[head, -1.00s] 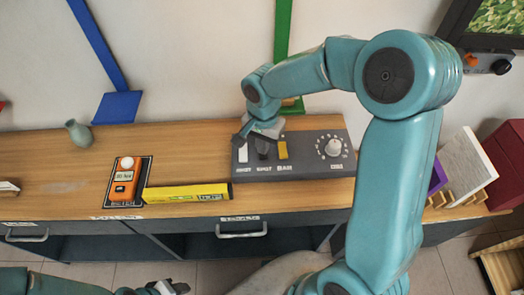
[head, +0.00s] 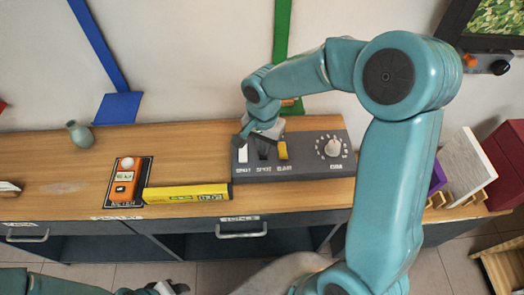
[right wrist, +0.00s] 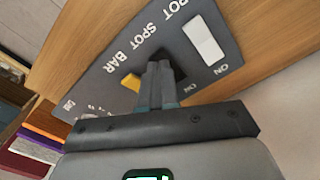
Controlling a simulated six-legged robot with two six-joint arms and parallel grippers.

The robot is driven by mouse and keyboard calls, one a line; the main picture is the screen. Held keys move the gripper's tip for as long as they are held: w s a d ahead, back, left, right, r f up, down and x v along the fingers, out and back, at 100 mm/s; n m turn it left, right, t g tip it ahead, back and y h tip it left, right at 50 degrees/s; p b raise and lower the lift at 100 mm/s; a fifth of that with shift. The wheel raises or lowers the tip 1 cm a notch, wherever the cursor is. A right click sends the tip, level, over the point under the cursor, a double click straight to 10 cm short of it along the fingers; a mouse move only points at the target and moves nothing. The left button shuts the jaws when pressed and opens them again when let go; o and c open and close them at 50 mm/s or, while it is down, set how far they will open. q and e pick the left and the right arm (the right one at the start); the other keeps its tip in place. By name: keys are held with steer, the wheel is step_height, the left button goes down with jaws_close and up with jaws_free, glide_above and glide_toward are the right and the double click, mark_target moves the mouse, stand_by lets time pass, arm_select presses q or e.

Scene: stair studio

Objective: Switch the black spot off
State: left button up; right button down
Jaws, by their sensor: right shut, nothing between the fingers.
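The grey control panel (head: 309,172) lies on the wooden counter, with a white switch (head: 243,154), a black switch (head: 264,151), a yellow switch (head: 283,151) and a round dial (head: 333,148). My right gripper (head: 262,137) is shut and empty, right at the black switch. In the right wrist view the fingertips (right wrist: 159,68) cover most of the black switch, between the yellow switch (right wrist: 131,82) and the white switch (right wrist: 205,39). I cannot tell whether they touch it, or which way it is tipped. My left gripper (head: 168,288) is at the bottom edge, its jaws unclear.
A yellow bar (head: 187,193) lies just left of the panel, beside an orange device (head: 125,188) on a dark mat. A small vase (head: 79,134) stands at the back left. Drawers with handles (head: 241,233) run below the counter.

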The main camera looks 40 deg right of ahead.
steer(key=shift+f+b, duration=1.05)
steer(key=shift+f, duration=0.05)
stand_by(0.9)
steer(key=shift+r, duration=0.1)
steer(key=shift+r+p, duration=2.35)
steer(key=shift+r, duration=1.15)
steer(key=shift+f, duration=0.1)
